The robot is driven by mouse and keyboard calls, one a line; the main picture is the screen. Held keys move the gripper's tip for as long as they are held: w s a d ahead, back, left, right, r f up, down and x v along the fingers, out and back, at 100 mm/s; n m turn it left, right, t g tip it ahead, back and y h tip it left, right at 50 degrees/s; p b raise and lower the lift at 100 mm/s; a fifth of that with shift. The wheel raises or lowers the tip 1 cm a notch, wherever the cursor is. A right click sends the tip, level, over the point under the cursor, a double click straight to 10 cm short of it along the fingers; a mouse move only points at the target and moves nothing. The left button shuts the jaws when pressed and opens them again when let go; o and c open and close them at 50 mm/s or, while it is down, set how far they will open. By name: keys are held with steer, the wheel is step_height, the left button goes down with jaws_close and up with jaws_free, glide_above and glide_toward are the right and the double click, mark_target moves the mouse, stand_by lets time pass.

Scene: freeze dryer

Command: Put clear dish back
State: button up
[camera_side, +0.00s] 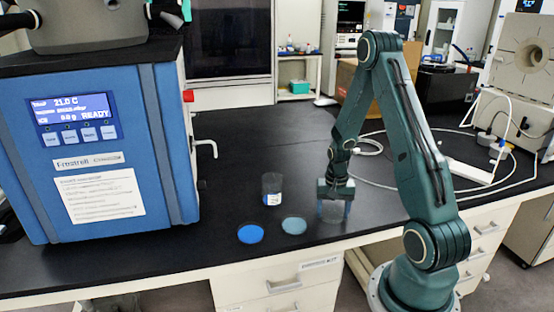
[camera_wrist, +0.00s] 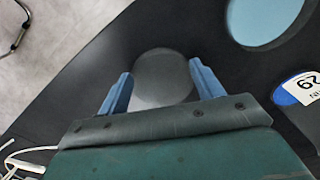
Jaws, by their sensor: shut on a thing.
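The clear dish (camera_side: 333,211) is see-through and faint in the side view, just under my gripper (camera_side: 335,198). In the wrist view, the dish (camera_wrist: 163,76) is a round greyish shape between the two blue fingers of my gripper, which is shut on it. The dish is low over the black bench; I cannot tell whether it touches the top. A light-blue disc (camera_side: 294,226) lies flat to its left, and it also shows at the top right of the wrist view (camera_wrist: 262,18). A blue disc (camera_side: 251,234) lies further left.
A dark, labelled jar (camera_side: 271,190) stands behind the discs; its label shows in the wrist view (camera_wrist: 303,88). The blue freeze dryer (camera_side: 100,150) fills the left. The bench's front edge is close to the dish. White tubing (camera_side: 450,197) lies to the right.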

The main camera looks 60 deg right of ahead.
mark_target(332, 217)
steer(key=shift+f, duration=0.1)
steer(key=o, duration=1.1)
steer(key=shift+o, duration=0.2)
step_height(332, 217, up, 12)
stand_by(0.5)
